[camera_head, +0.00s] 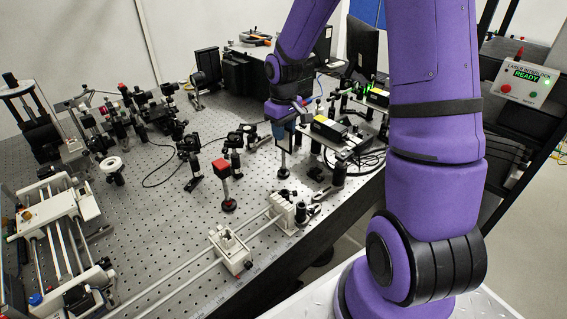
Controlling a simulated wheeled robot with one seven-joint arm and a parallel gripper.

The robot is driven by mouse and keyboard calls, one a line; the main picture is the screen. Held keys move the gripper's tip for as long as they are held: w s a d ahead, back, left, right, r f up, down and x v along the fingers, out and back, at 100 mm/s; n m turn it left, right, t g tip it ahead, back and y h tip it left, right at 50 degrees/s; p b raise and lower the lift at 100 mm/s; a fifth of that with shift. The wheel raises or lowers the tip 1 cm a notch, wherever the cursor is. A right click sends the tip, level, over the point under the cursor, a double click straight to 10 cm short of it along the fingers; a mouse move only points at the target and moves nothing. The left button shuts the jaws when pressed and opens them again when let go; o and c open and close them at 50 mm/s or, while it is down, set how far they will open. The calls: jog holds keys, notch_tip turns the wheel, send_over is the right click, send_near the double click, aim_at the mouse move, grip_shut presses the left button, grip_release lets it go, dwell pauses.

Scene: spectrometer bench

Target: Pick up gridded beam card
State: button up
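My purple arm reaches over the bench, and my gripper (283,121) hangs at its wrist in the upper middle. A small pale and bluish plate (284,137) on a thin post with a round black base stands directly under it. It may be the gridded beam card, but no grid can be made out at this size. My gripper overlaps the plate's top in the picture; I cannot tell whether they touch. The fingers are too small and dark to show whether they are open or shut.
A red block (221,167) on a post stands to the left. Two white carriages, one on the rails (230,250), are in front. Black-and-yellow boxes (330,128) and mounts crowd the right. Several black optic mounts (190,146) stand at left. Bare perforated bench (150,235) lies left of the rails.

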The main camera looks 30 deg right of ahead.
jog(key=shift+f, duration=0.65)
grip_shut()
jog(key=shift+r, duration=0.1)
